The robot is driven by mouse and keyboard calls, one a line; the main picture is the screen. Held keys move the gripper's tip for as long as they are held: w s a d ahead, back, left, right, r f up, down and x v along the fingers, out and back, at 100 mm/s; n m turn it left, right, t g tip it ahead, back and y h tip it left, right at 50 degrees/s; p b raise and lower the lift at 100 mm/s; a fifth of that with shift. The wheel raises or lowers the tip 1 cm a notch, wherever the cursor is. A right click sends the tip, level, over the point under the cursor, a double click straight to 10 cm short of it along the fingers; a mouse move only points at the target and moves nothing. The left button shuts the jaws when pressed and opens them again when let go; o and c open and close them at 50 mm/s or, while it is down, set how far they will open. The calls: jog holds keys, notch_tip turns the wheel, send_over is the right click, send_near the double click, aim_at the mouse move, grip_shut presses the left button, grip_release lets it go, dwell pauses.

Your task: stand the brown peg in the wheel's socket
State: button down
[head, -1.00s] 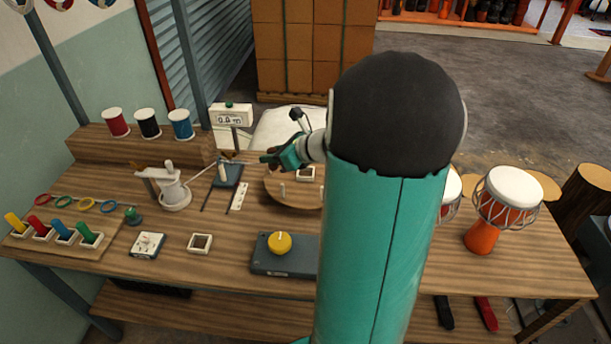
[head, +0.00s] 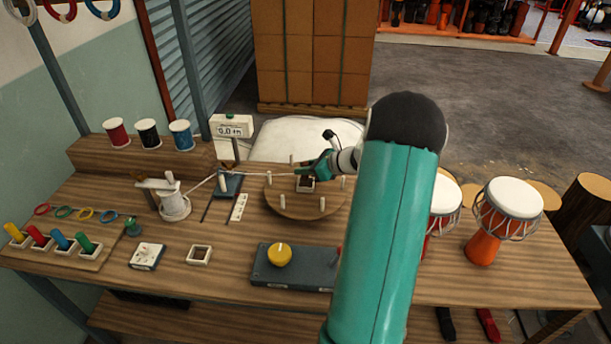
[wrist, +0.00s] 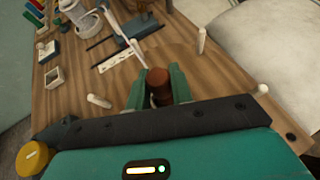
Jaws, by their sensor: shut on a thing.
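The wheel (head: 290,208) is a round wooden disc with several white pegs standing around its rim. Its socket (head: 305,184) is a small pale-edged square box with a dark inside near the middle. My gripper (head: 317,170) is over the wheel, right by the socket. In the wrist view my gripper (wrist: 157,92) is shut on the brown peg (wrist: 158,80), held between the teal fingers with its round top showing. The peg's lower end and the socket are hidden there. I cannot tell whether the peg's foot is inside the socket or above it.
A pale cord (head: 203,183) runs from the white winder (head: 174,205) past a white post (head: 222,181) towards the wheel. A dark box with a yellow knob (head: 280,254) stands in front. Drums (head: 507,215) stand at the right. A digital readout (head: 231,126) is behind.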

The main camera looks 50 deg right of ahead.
jog(key=shift+f, duration=1.65)
jog(key=shift+f, duration=0.15)
jog(key=c, duration=1.2)
grip_release()
jog(key=shift+c, duration=0.2)
